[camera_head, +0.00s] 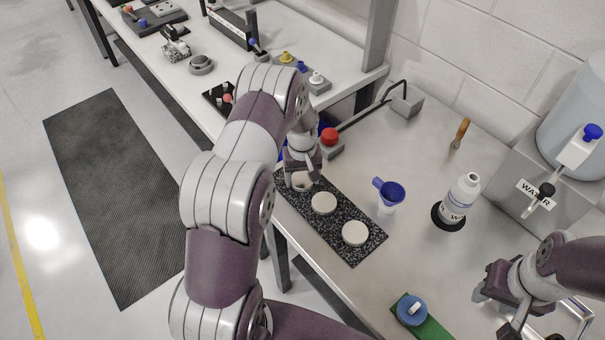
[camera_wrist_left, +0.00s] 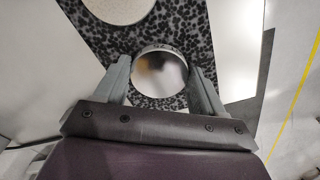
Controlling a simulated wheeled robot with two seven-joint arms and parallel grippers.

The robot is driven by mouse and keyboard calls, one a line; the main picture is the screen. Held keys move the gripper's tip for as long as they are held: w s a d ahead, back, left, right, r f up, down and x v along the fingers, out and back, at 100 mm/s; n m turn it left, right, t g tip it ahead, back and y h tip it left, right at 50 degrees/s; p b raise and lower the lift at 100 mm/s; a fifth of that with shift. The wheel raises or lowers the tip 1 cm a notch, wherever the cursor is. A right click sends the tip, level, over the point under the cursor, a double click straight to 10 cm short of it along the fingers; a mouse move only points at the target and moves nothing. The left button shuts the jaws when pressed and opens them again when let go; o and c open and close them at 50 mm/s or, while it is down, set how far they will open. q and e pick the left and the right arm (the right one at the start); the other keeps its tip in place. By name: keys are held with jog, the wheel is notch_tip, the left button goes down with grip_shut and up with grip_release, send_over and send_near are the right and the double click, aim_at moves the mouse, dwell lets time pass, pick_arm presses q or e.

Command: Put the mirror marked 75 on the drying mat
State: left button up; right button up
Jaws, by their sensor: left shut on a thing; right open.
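Three pale round discs lie in a row on a black speckled slab (camera_head: 340,218). They are a near disc (camera_head: 355,233), a middle disc (camera_head: 323,203) and a far disc (camera_head: 301,181). My left gripper (camera_head: 302,172) is at the far disc and partly covers it. In the left wrist view a shiny round mirror (camera_wrist_left: 160,77) sits between the two fingers of my left gripper (camera_wrist_left: 160,85), shut on it, with the speckled slab around it. My right gripper (camera_head: 496,308) is open and apart from the discs, at the lower right.
A blue funnel (camera_head: 389,195) and a white bottle (camera_head: 460,196) stand right of the slab. A red button (camera_head: 329,136) is behind my left gripper. A green strip with a blue round piece (camera_head: 412,309) lies at the front. A water tank (camera_head: 578,120) stands at the right.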

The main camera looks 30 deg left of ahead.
aim_at(303, 182)
pick_arm(q)
jog(key=shift+s+f, duration=0.1)
jog(key=shift+f, duration=0.05)
jog(key=o, duration=1.1)
jog(key=shift+o, duration=0.2)
jog(key=shift+r, duration=0.3)
notch_tip(303, 182, up, 12)
jog(key=b, duration=0.3)
jog(key=s+d+r+m, duration=0.1)
jog(key=s+d+m, duration=0.2)
jog(key=s, duration=0.6)
jog(key=s+d+r+m+t, duration=0.1)
jog(key=s+d+m, duration=0.3)
jog(key=s+d, duration=0.3)
jog(key=s, duration=0.3)
jog(key=shift+d, duration=0.3)
